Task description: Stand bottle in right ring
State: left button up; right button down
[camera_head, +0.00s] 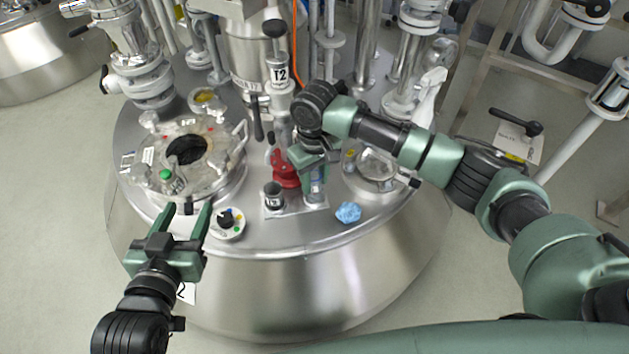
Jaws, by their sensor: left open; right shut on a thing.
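My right gripper (314,172) is shut on a bottle (316,192). The bottle is greenish, small and partly hidden by the gripper; it looks upright. It is at the right end of a flat metal plate (293,211) on the vessel top. The right ring is hidden or too small to make out, and I cannot tell whether the bottle touches the plate. A small dark-topped container (273,196) stands at the plate's left end. My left gripper (183,222) is open and empty, in front of the vessel's left side.
A red part (284,170) stands close behind the plate. A blue crumpled thing (348,212) lies to its right. A dial (228,221) with coloured dots is to its left. Pipes and valves crowd the back.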

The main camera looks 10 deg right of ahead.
jog(key=shift+f, duration=0.1)
jog(key=shift+f, duration=0.15)
jog(key=c, duration=1)
grip_release()
jog(key=shift+o, duration=0.2)
